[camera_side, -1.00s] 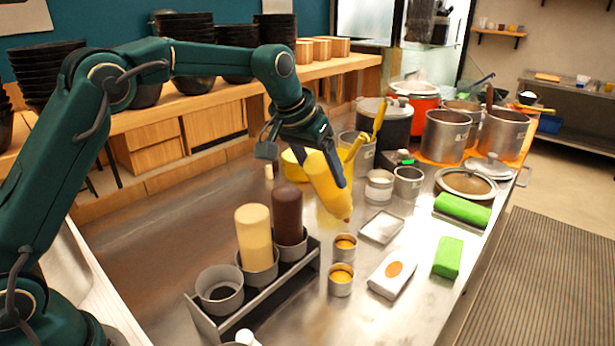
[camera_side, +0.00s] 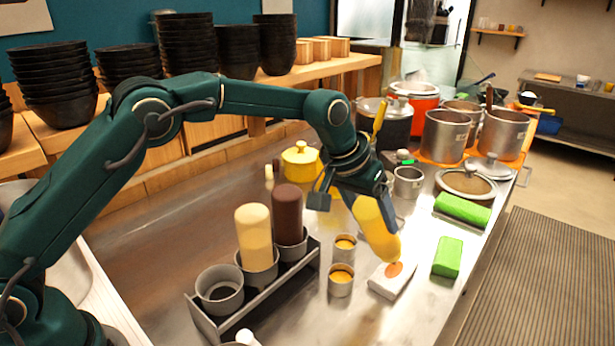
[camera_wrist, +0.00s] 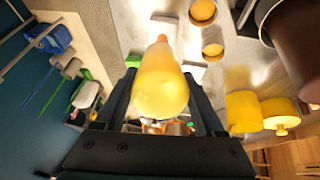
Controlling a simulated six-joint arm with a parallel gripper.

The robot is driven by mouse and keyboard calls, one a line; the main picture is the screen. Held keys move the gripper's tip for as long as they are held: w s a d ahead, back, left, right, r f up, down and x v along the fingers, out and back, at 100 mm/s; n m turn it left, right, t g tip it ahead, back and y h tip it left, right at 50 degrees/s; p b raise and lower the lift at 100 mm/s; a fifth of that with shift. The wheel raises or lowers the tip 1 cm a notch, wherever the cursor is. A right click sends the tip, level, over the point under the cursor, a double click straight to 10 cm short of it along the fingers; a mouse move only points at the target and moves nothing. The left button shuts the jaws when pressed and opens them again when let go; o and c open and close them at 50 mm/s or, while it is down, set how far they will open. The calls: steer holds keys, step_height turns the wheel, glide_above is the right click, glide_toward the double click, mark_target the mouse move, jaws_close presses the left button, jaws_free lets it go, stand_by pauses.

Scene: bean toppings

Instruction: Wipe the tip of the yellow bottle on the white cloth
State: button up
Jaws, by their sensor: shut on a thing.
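My gripper (camera_side: 362,196) is shut on the yellow bottle (camera_side: 377,228), which is tilted with its tip pointing down and to the right. In the wrist view the bottle (camera_wrist: 160,85) sits between the two fingers (camera_wrist: 160,110), with its orange tip (camera_wrist: 162,39) pointing away. The white cloth (camera_side: 386,285), a small folded block with an orange patch on top, lies on the steel counter. The bottle's tip end is right above the cloth at its orange patch. I cannot tell whether the tip touches it.
A rack (camera_side: 300,276) holds a cream bottle (camera_side: 254,238), a brown bottle (camera_side: 288,211) and an empty cup (camera_side: 219,290). Two small cups of yellow filling (camera_side: 341,280) stand left of the cloth. A green block (camera_side: 447,257) lies to its right. Pots (camera_side: 446,135) stand behind.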

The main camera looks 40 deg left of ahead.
mark_target(365, 234)
steer(key=shift+w+f, duration=0.35)
steer(key=shift+w, duration=0.5)
steer(key=shift+w+f, duration=0.3)
steer(key=shift+w, duration=0.55)
steer(key=shift+s, duration=2.55)
steer(key=shift+f, duration=0.7)
steer(key=shift+w, duration=0.1)
steer(key=shift+w+a, duration=0.1)
steer(key=shift+w, duration=2.3)
